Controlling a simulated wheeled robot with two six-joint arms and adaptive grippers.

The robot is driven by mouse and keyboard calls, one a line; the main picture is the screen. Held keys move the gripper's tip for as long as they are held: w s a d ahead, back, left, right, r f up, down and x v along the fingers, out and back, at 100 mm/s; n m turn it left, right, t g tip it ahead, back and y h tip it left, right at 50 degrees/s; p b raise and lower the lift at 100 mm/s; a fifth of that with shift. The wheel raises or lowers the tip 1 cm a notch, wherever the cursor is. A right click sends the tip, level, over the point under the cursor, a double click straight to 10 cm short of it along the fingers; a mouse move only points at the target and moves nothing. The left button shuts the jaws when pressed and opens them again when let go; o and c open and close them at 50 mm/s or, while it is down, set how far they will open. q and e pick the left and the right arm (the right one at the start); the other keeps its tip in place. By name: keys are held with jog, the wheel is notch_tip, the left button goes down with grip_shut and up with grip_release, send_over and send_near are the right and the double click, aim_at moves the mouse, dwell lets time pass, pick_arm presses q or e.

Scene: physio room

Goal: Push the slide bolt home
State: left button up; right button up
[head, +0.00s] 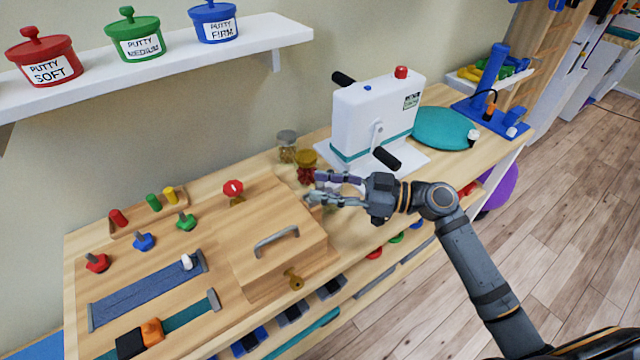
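A wooden box or raised panel (262,248) with a grey bar handle (276,240) sits on the bench. A brass fitting (293,279) is on its front face, and a red round knob (233,188) is at its back. I cannot clearly make out the slide bolt; it may be small or hidden by my gripper. My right gripper (314,187) is at the box's back right corner, its fingers pointing left and apart. Nothing shows between them, and I cannot tell whether the lower finger touches anything. My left gripper is out of view.
Two jars (287,146) (306,165) stand just behind my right gripper. A white crank machine (375,115) and teal pad (441,128) are to the right. A board with a blue zipper (135,295), coloured knobs and an orange buckle (152,331) is left. A shelf (160,63) holds putty tubs.

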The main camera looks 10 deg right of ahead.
jog(key=shift+w+a, duration=0.25)
jog(key=shift+a, duration=0.35)
jog(key=shift+c, duration=0.5)
grip_shut()
